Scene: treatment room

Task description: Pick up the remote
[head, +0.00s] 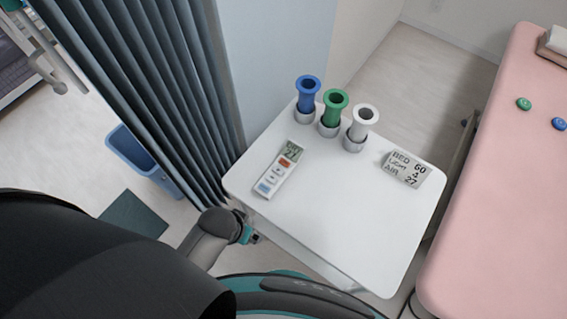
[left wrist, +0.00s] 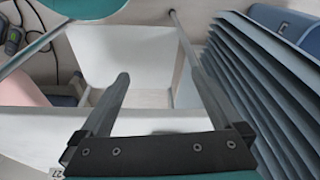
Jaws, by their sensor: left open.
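The remote (head: 279,170) is a slim white handset with a small grey display, a red button and blue buttons. It lies flat near the left edge of the white tabletop (head: 330,220) in the head view. I cannot make out the remote in the left wrist view. My left gripper (left wrist: 160,75) is open, with nothing between its two fingers. In the head view my left arm reaches in low at the left, short of the table's near left edge, and its fingers cannot be made out. My right gripper is not in view.
A sign card (head: 406,168) lies right. A pink bed (head: 500,190) flanks the right. The table front is clear.

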